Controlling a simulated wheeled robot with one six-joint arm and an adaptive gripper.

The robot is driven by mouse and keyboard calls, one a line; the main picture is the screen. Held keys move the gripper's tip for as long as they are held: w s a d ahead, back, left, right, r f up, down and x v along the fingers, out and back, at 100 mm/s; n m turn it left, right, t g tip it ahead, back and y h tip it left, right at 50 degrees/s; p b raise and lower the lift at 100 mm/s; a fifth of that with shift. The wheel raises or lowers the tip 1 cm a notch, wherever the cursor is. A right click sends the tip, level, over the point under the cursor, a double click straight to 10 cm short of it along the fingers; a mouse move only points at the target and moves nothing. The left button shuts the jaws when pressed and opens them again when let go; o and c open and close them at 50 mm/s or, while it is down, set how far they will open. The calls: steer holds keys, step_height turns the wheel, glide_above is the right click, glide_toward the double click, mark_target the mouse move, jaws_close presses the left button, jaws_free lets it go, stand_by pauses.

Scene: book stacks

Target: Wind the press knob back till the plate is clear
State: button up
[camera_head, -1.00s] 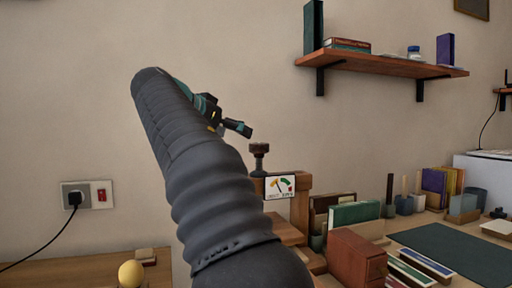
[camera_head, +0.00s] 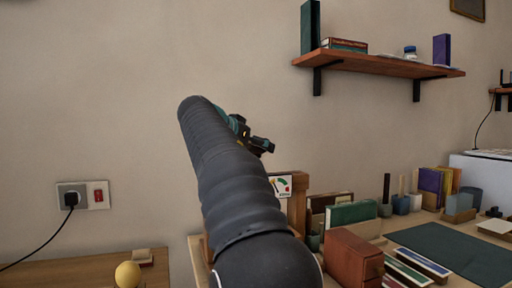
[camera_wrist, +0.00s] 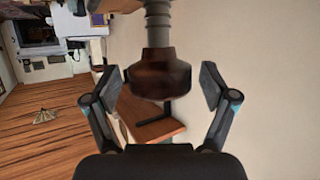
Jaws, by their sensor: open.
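The press knob (camera_wrist: 160,72) is a dark brown round knob on a grey threaded screw (camera_wrist: 158,28), seen large in the wrist view. My gripper (camera_wrist: 164,88) is open, with one finger on either side of the knob and a gap showing at each side. In the head view my gripper (camera_head: 262,146) is above the wooden press (camera_head: 298,210), and my arm hides the knob. A white card with a coloured gauge (camera_head: 281,185) is on the press. The plate and what lies under it are hidden behind my arm.
A red-brown box (camera_head: 354,258), a green book (camera_head: 352,214) and a dark green mat (camera_head: 455,250) lie right of the press. A wall shelf (camera_head: 385,65) is above. A yellow ball (camera_head: 128,274) sits on the left table.

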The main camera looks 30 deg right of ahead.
steer(key=c, duration=1.2)
steer(key=shift+o, duration=0.2)
